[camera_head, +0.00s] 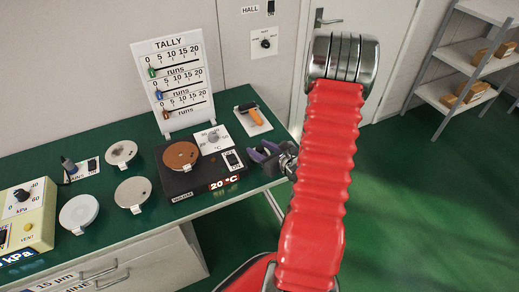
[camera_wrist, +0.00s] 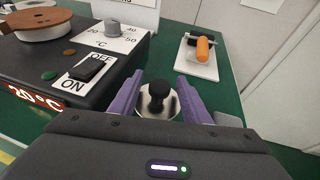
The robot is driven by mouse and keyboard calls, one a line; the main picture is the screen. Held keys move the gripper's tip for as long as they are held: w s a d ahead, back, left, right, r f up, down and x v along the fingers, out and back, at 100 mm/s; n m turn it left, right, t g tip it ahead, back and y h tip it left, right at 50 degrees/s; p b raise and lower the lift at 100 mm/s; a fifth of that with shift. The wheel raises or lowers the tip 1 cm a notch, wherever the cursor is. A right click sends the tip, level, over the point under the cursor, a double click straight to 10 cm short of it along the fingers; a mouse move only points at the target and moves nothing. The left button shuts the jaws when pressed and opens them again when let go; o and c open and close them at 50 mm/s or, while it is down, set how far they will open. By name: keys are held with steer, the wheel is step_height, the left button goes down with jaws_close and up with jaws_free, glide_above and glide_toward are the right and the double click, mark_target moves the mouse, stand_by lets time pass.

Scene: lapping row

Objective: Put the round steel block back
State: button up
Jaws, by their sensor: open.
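The round steel block (camera_wrist: 145,112), a silver disc with a black knob on top, shows between my gripper's fingers in the wrist view. My gripper (camera_wrist: 158,86) has purple fingers, which are open on either side of the block's knob. I cannot tell whether they touch it. In the head view my gripper (camera_head: 268,151) is low at the right end of the green bench, just right of the black hotplate (camera_head: 205,177). The block is not clearly seen there.
A brown disc (camera_head: 181,155) sits on the hotplate, whose display reads 20 °C. Several pale discs, one of them here (camera_head: 132,192), lie left of it. An orange-handled tool (camera_head: 246,115) lies on a white pad behind my gripper. A tally board (camera_head: 174,82) stands at the back.

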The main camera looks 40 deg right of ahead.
steer(key=v, duration=1.2)
steer(key=shift+w+a+r, duration=0.1)
stand_by(0.6)
steer(key=w+a+r+n+g+y, duration=0.1)
steer(key=a+r+n+g+y, duration=0.35)
steer(key=a+n, duration=0.7)
steer(key=w+a+r+n+g+y, duration=0.1)
steer(key=a+r+n+g+y, duration=0.2)
steer(key=a+r+n+y, duration=0.8)
steer(key=s+a+r+n+h, duration=0.7)
steer(key=a+n+h, duration=0.1)
steer(key=n+h, duration=0.6)
steer(key=shift+r+g, duration=0.15)
steer(key=shift+g, duration=0.3)
steer(key=shift+s+n, duration=0.15)
steer(key=shift+n, duration=0.1)
